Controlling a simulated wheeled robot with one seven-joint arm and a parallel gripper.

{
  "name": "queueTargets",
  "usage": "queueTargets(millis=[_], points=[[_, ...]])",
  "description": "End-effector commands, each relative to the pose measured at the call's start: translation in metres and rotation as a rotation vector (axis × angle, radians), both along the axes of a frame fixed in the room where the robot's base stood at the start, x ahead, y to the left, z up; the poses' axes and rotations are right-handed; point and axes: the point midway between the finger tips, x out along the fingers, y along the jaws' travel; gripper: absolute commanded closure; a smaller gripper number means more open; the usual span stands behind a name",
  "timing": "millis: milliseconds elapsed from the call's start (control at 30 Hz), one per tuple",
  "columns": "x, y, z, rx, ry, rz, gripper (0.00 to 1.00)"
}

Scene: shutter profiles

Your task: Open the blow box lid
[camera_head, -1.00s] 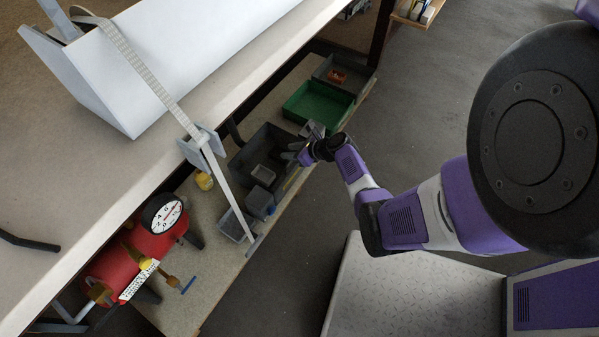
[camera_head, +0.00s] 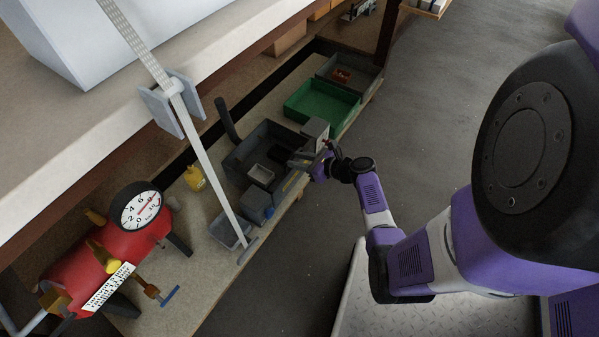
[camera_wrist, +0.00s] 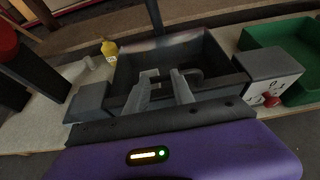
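My gripper (camera_head: 300,161) is at the front right edge of a dark grey open-topped box (camera_head: 238,162) on the low shelf. In the wrist view my two grey fingers (camera_wrist: 164,76) are apart with nothing visible between them, and they reach over the near side of this dark box (camera_wrist: 205,52). A small white box with a grey top and a red knob (camera_wrist: 270,75) stands just right of it; it also shows in the head view (camera_head: 316,129). No part is labelled as the blow box, and I cannot tell which piece is its lid.
A green tray (camera_head: 322,102) lies beyond the white box. A blue-grey box (camera_head: 256,206), a yellow bottle (camera_head: 194,178) and a red compressor (camera_head: 92,262) with a gauge stand left. A long pale strip (camera_head: 212,168) slants down from the bench (camera_head: 120,100). Floor is clear right of the shelf.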

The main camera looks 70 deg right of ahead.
Motion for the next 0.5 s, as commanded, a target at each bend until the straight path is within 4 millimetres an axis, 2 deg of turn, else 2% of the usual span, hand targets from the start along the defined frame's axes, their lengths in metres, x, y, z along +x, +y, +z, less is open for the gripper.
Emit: queueTargets(millis=[33, 200, 500], points=[[-0.002, 0.002, -0.014, 0.001, -0.006, -0.001, 0.68], [-0.004, 0.005, -0.027, -0.003, -0.038, 0.001, 0.68], [-0.003, 0.007, -0.033, -0.014, -0.076, 0.008, 0.68]])
